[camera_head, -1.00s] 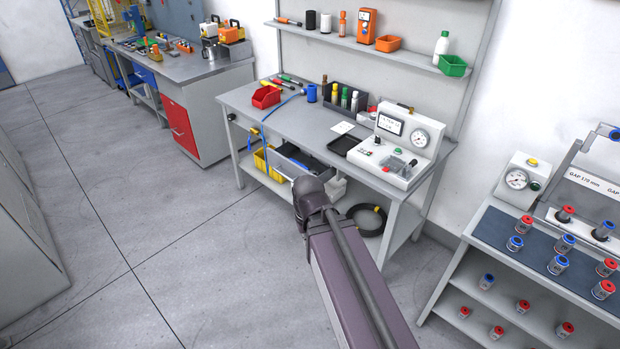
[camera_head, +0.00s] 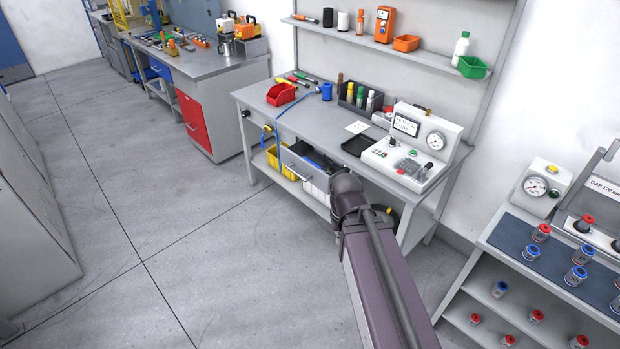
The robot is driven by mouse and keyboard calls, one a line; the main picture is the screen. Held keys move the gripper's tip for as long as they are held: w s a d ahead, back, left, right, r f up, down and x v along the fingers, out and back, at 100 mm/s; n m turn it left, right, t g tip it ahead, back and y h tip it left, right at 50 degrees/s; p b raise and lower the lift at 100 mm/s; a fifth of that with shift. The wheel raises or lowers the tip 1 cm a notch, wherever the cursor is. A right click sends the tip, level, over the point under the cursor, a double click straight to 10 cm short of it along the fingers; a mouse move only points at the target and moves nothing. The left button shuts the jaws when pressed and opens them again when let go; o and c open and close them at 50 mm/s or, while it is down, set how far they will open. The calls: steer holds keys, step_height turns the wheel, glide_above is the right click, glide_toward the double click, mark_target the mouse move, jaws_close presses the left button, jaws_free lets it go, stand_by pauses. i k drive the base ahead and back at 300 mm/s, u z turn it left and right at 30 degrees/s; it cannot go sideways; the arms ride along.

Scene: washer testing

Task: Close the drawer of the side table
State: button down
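The side table is most likely the grey workbench (camera_head: 312,125) in the middle, with a test unit on its top. Under its front edge a grey drawer (camera_head: 299,166) stands pulled out, with dark and blue items showing inside. Its right end is partly hidden behind my arm. My arm (camera_head: 375,255) reaches up from the bottom of the picture, and its dark joint overlaps the area just right of the drawer. My gripper cannot be made out; it is hidden behind the arm or out of view. No contact with the drawer can be seen.
A yellow bin (camera_head: 282,166) sits on the lower shelf beside the drawer. A blue hose (camera_head: 277,130) hangs over the table's front edge. A rack (camera_head: 505,262) with several red- and blue-capped parts stands at right. A bench with a red cabinet door (camera_head: 193,121) stands at left. Open floor lies in front.

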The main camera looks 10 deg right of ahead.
mark_target(292, 156)
steer(key=u, duration=0.05)
steer(key=i, duration=1)
steer(key=z, duration=0.05)
